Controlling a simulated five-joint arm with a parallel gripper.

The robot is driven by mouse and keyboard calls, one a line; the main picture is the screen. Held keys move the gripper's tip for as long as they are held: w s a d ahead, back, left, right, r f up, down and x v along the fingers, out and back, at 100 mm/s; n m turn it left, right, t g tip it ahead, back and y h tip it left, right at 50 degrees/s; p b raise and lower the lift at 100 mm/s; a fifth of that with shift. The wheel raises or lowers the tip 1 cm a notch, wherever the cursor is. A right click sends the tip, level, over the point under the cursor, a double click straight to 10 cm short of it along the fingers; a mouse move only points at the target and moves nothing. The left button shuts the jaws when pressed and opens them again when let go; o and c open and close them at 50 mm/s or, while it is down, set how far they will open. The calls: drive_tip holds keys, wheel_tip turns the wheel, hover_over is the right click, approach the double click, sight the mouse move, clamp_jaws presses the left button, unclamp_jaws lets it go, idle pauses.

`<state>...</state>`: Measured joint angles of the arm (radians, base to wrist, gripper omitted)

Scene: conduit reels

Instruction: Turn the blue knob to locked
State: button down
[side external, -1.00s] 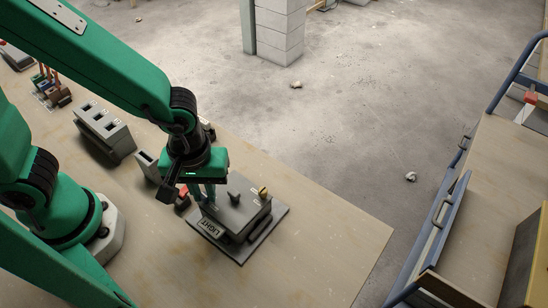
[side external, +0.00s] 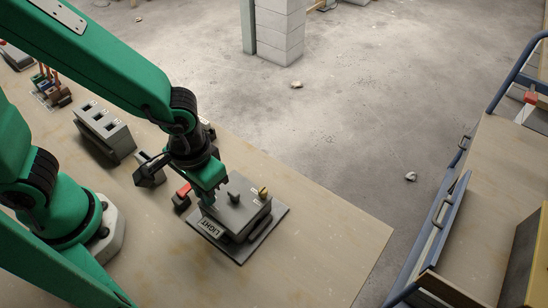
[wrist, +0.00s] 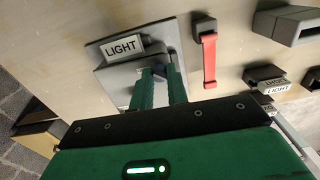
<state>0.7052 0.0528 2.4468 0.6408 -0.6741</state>
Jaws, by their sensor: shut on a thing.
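A grey box (side external: 250,212) with a LIGHT label stands on a dark base plate on the bench. In the wrist view the two green fingers (wrist: 158,76) reach the box beside the LIGHT label (wrist: 124,46). The blue knob's own pointer and any locked mark cannot be made out.
A red-handled part (side external: 183,192) lies close left of the box. A grey block with several slots (side external: 104,132) and a small grey open-ended block (side external: 150,172) stand farther left. The bench (side external: 320,225) right of the box is clear.

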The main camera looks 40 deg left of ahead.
drive_tip(key=m, duration=0.5)
drive_tip(key=shift+m, duration=0.3)
drive_tip(key=m, duration=0.4)
drive_tip(key=shift+m, duration=0.3)
drive_tip(key=c, duration=1.3)
unclamp_jaws()
drive_tip(key=shift+c, duration=0.2)
drive_tip(key=shift+r, duration=0.15)
drive_tip(key=shift+r, duration=3.8)
